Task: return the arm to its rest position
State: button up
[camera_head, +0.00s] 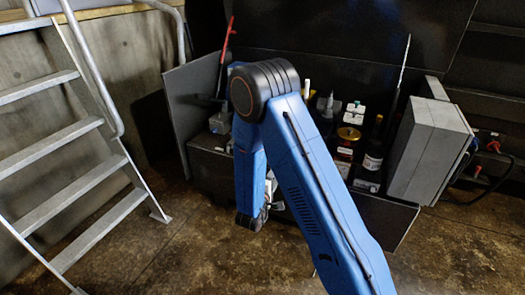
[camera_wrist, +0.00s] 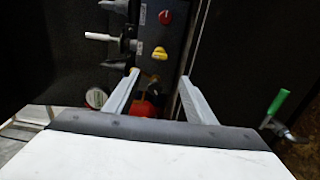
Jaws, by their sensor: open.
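My blue arm is folded at its elbow in the head view, in front of the dark machine (camera_head: 285,40). Its upper link runs from the lower right up to the elbow, and its forearm hangs down from there. My gripper is mostly hidden behind the arm in the head view. In the wrist view my gripper (camera_wrist: 158,76) has its two grey fingers spread apart, with nothing held between them. Beyond the fingers is a dark control panel (camera_wrist: 176,38) with a red knob (camera_wrist: 166,17) and a yellow knob (camera_wrist: 160,53). I cannot tell the distance to it.
Metal steps (camera_head: 68,145) stand at the left. A grey box (camera_head: 430,150) is mounted at the machine's right side. A red lever (camera_head: 227,35) rises behind the elbow. A green-handled lever (camera_wrist: 278,102) is right of my fingers. Bare floor (camera_head: 150,255) lies in front.

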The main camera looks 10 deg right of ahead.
notch_tip(320, 180, up, 10)
jog(key=w+a+m+g+y, duration=0.1)
jog(key=a+m+g+y, duration=0.1)
jog(key=m+y, duration=0.35)
jog(key=s+a+r+g+y, duration=0.2)
jog(key=s+r+y, duration=0.4)
jog(key=s+r, duration=0.3)
jog(key=s+d+r+m+g, duration=0.1)
jog(key=s+d+g, duration=0.1)
jog(key=s, duration=0.9)
jog(key=s+d+r+m+g, duration=0.2)
jog(key=s+d, duration=0.2)
jog(key=s, duration=0.7)
jog(key=s+d+r+m+g, duration=0.1)
jog(key=s+d+m, duration=0.1)
jog(key=s, duration=1)
jog(key=shift+d+r+g+h, duration=0.4)
jog(key=shift+d+h, duration=0.05)
jog(key=shift+d, duration=0.2)
